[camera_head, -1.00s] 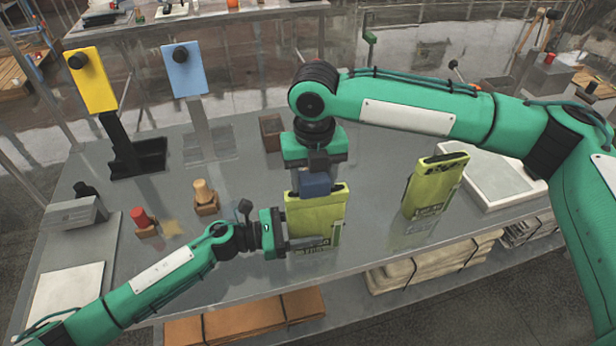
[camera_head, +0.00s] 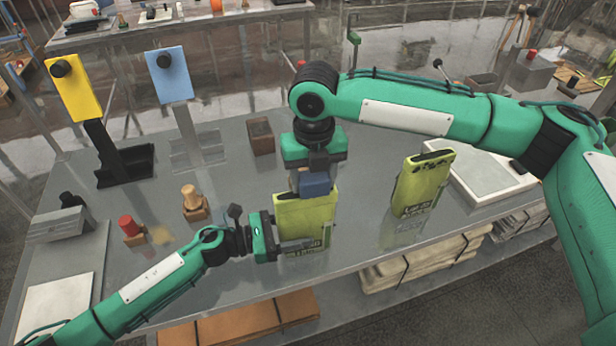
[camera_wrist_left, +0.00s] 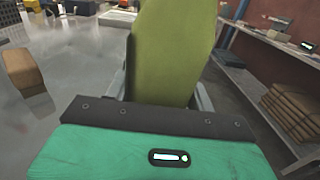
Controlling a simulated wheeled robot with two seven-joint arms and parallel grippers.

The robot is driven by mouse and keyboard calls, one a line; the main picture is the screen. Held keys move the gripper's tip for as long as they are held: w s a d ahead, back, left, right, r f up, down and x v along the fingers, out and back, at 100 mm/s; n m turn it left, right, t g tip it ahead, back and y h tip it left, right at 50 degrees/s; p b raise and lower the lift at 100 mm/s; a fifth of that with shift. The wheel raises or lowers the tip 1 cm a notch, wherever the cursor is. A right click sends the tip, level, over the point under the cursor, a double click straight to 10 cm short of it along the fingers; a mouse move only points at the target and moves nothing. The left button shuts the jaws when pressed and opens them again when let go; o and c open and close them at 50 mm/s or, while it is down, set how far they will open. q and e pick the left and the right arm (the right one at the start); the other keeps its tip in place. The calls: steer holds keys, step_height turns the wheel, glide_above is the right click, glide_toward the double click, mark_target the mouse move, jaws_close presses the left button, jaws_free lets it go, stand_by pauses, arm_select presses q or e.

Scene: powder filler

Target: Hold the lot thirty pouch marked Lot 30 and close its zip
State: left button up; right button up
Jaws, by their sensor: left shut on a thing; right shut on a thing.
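A yellow-green pouch (camera_head: 305,218) stands upright near the table's front edge; its label is too small to read surely. My left gripper (camera_head: 285,246) is shut on its lower left side. The left wrist view shows the pouch (camera_wrist_left: 172,50) between the fingers. My right gripper (camera_head: 315,180) points down from above and is shut on a blue block (camera_head: 315,184) at the pouch's top edge, towards the right end. The top edge left of the block looks plain green. The right fingertips are mostly hidden.
A similar pouch (camera_head: 423,184) with dark marks along its top stands to the right. Beyond it lies a white-topped tray (camera_head: 485,172). Stamps with red (camera_head: 127,223) and tan (camera_head: 190,192) knobs and a brown block (camera_head: 260,136) stand left and behind. Bare table lies between the pouches.

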steer(key=shift+d+f, duration=0.1)
steer(key=shift+d, duration=0.25)
steer(key=shift+w+d, duration=0.1)
steer(key=shift+d, duration=0.1)
steer(key=shift+w+d, duration=0.25)
steer(key=shift+d, duration=0.65)
steer(key=shift+a, duration=0.15)
steer(key=shift+s+a, duration=0.25)
steer(key=shift+a, duration=0.75)
steer(key=shift+a, duration=0.15)
steer(key=shift+s+a, duration=0.3)
steer(key=shift+a, duration=0.65)
steer(key=shift+a, duration=0.15)
